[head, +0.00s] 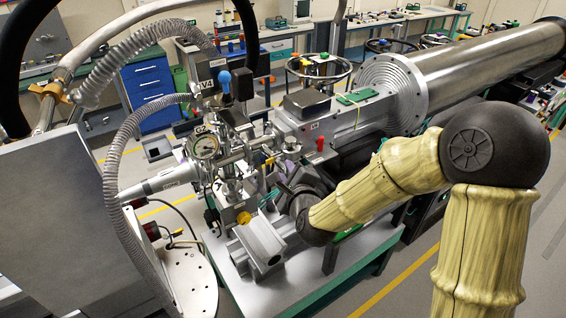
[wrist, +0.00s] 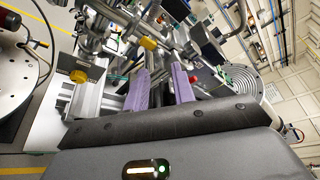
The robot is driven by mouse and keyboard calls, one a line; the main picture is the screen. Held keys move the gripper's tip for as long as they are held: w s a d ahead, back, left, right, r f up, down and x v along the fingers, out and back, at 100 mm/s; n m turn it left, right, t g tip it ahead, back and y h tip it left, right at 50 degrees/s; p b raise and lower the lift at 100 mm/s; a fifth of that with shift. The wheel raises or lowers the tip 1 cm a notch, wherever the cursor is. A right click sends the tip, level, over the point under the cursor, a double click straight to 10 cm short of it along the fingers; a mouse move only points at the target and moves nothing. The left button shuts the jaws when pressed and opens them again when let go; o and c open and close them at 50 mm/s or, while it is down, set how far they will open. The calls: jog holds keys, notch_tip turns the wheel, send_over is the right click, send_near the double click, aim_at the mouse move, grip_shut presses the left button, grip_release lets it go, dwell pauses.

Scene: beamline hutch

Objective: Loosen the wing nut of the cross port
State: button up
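The cross port is part of the shiny metal vacuum fittings (head: 232,165) below a round dial gauge (head: 205,147) in the head view. Yellow knob-like parts are on or near these fittings. One yellow part (wrist: 148,43) shows beyond my fingertips in the wrist view, and another (wrist: 78,76) is to the left. I cannot tell for certain which small part is the wing nut. My gripper (wrist: 160,78) has two purple-padded fingers apart, with a gap between them and metal fittings showing behind. Nothing is visibly held. In the head view my wrist is just right of the fittings and partly hides them.
A long steel tube (head: 487,65) with a ringed flange runs to the back right. A ribbed hose (head: 113,170) and a large grey panel (head: 60,220) are at the left. A red knob (head: 320,144) stands near my arm. Benches and a blue drawer cabinet (head: 148,85) are behind.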

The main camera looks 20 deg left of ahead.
aim_at(280, 161)
jog(key=p+x, duration=0.1)
jog(key=x, duration=0.3)
grip_shut()
